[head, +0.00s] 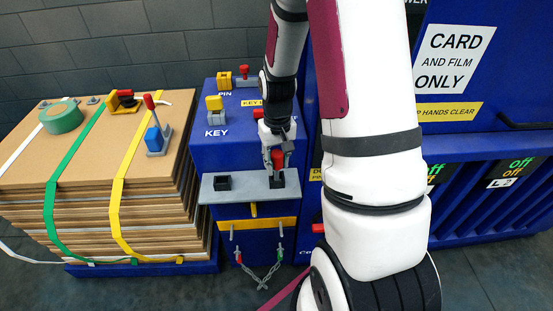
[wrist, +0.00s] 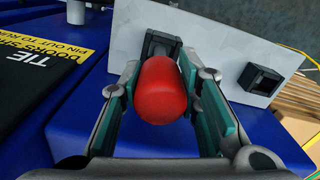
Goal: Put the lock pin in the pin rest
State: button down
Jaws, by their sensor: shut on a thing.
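My gripper (head: 277,163) is shut on a red-handled piece (head: 278,158), which I take to be the lock pin. In the wrist view its rounded red end (wrist: 160,90) sits between the two finger pads. The grey shelf (head: 240,195) below bears two black square holders, a left one (head: 222,183) and a right one (head: 277,181). The red piece is upright at the right holder, which also shows behind it in the wrist view (wrist: 161,43). The left holder looks empty. The piece's lower end is hidden, so I cannot tell whether it is inside the holder.
A blue cabinet (head: 220,150) carries a yellow block (head: 214,103) above "KEY" and another yellow block (head: 224,81) by "PIN". A red-topped fitting (head: 243,74) stands beside that. Strapped cardboard (head: 90,200) is at left; a chain (head: 262,278) hangs below.

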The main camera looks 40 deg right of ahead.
jog(key=shift+f, duration=0.2)
jog(key=c, duration=1.1)
grip_release()
notch_tip(320, 180, up, 12)
jog(key=shift+f, duration=0.1)
jog(key=s+a+r+n+t, duration=0.1)
jog(key=s+a+r+t, duration=0.1)
jog(key=s+a+r, duration=0.2)
jog(key=s+a+r+n+t, duration=0.1)
jog(key=s+a+r, duration=0.4)
jog(key=a+r, duration=0.1)
jog(key=s+a+r+n+t, duration=0.1)
jog(key=s+a+r+t, duration=0.1)
jog(key=s+a+r, duration=0.3)
jog(key=shift+s+a+r+n+t, duration=0.2)
jog(key=shift+a+r, duration=0.1)
jog(key=shift+r, duration=0.35)
jog(key=shift+s+a+r+n+t, duration=0.1)
jog(key=shift+a+r+n, duration=0.15)
jog(key=shift+r, duration=0.35)
